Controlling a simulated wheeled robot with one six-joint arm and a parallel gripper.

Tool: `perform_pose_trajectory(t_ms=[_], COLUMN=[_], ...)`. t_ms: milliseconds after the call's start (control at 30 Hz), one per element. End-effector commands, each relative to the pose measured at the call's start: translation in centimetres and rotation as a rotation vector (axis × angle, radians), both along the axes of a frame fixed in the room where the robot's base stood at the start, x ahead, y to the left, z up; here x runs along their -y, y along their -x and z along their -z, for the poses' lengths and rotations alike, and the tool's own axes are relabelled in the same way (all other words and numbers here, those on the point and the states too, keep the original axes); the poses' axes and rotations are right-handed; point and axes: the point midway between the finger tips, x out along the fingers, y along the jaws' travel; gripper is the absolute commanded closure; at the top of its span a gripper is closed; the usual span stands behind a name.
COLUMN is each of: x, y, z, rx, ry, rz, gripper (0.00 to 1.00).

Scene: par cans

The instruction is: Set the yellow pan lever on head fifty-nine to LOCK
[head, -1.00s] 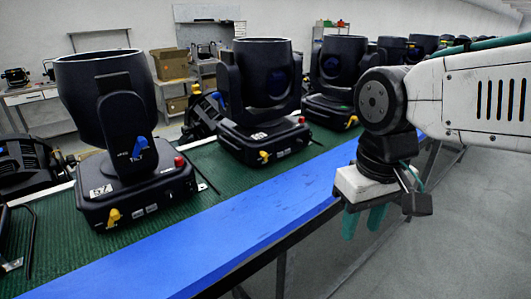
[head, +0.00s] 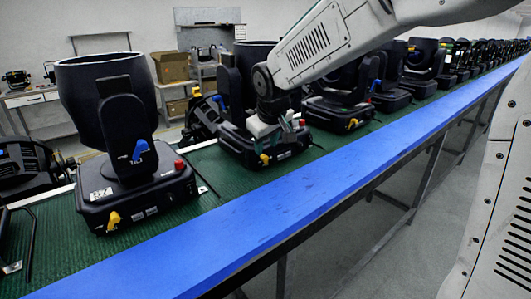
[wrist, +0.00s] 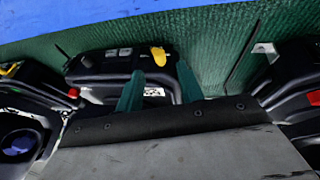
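The second moving head (head: 238,147) stands on the green belt, and my gripper (head: 284,126) is over its base. Its number label is hidden by my gripper, so I cannot read it now. Its yellow lever (head: 265,158) sticks out at the base's front edge, below my gripper. In the wrist view the yellow lever (wrist: 158,56) lies just beyond the two green fingertips (wrist: 157,76), roughly in line with the gap between them. The fingers are apart and empty, not visibly touching the lever. I cannot read the lever's LOCK marking.
A head labelled 57 (head: 96,195) stands at the left with its own yellow lever (head: 113,220) and blue lever (head: 140,150). More heads (head: 338,112) line the belt to the right. A blue edge strip (head: 330,190) runs along the front.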

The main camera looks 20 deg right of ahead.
Motion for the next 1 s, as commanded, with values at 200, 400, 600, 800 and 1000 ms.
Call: perform_pose_trajectory(t_ms=[200, 400, 600, 800, 1000], x=[0.2, 0.2, 0.2, 0.2, 0.3], y=[-1.3, -1.8, -1.8, -1.8, -1.8], z=[3.0, 3.9, 3.9, 3.9, 3.9], rx=[-0.004, -0.001, -0.002, -0.002, -0.004], ry=[0.001, 0.000, 0.000, 0.000, -0.005], rz=[0.002, 0.002, 0.002, 0.002, 0.002], gripper=[0.63, 0.63, 0.63, 1.00, 1.00])
